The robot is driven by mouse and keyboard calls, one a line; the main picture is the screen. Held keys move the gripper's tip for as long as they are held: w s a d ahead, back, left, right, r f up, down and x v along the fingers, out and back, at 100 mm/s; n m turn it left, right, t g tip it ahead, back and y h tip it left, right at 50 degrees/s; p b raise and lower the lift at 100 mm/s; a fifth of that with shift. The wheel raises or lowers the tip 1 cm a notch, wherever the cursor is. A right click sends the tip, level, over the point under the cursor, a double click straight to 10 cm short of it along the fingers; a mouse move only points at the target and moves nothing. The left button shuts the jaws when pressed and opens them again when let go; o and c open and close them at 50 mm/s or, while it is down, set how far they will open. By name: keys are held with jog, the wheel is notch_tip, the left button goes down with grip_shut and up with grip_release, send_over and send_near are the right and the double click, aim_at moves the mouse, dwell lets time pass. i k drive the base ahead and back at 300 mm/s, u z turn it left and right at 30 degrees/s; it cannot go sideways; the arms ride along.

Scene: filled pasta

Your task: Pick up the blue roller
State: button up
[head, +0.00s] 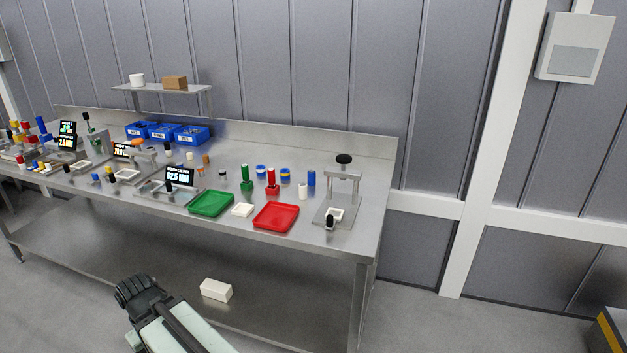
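A plain blue upright cylinder (311,178) stands on the steel workbench (345,262), right of the red and green trays. It looks most like the blue roller, but other blue pieces are near it: a blue and yellow one (285,176) and a blue and white one (261,171). A blue piece (41,126) also stands at the far left. My gripper (135,290) is dark and low in front of the bench, well away from these pieces. Its fingers are too small and dark to tell open from shut.
A green tray (211,204), a red tray (276,217) and a small press stand (343,200) sit along the front right. Blue bins (192,135) stand at the back. A white box (216,290) lies on the lower shelf.

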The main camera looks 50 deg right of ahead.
aim_at(312, 176)
jog(key=z, duration=0.1)
jog(key=i, duration=1)
jog(key=u, duration=0.05)
